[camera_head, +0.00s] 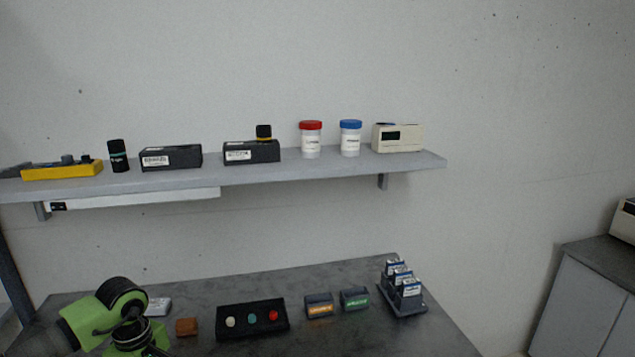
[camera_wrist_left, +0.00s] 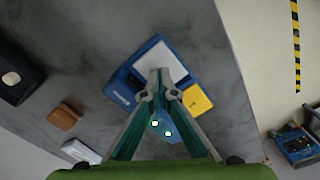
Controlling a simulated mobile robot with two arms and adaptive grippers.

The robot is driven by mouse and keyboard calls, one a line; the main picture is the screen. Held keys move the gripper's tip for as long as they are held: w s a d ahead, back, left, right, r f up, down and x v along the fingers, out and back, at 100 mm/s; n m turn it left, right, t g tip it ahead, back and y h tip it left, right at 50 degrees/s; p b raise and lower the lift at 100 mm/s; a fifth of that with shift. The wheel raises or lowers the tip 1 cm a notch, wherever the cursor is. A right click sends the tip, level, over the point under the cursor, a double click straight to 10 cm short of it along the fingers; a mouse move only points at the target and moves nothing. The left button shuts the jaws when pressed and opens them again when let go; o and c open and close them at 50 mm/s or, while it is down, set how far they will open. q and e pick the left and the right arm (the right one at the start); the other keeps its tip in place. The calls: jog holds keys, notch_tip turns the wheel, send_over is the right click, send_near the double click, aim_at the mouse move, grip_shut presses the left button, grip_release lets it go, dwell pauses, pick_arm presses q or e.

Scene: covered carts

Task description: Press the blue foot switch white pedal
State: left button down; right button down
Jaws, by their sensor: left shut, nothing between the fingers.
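The blue foot switch (camera_wrist_left: 119,89) lies on the grey bench in the left wrist view, with its white pedal (camera_wrist_left: 166,59) facing up. My left gripper (camera_wrist_left: 158,82) is shut with nothing between its fingertips. In that view the tips overlap the near edge of the white pedal; whether they touch it cannot be told. The fingers hide part of the switch. A yellow piece (camera_wrist_left: 197,100) shows at its right side. In the head view my green left arm is at the lower left, and the switch is not visible. My right gripper is not in view.
A brown block (camera_head: 186,327), a white block (camera_head: 158,307) and a black button panel (camera_head: 252,318) lie nearby on the bench. A grey shelf (camera_head: 330,166) with bottles and boxes hangs above. A blue device (camera_wrist_left: 298,148) lies beyond the bench edge, near striped tape.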

pick_arm(q)
jog(key=shift+r+p, duration=0.95)
jog(key=shift+r, duration=1.1)
notch_tip(320, 180, up, 12)
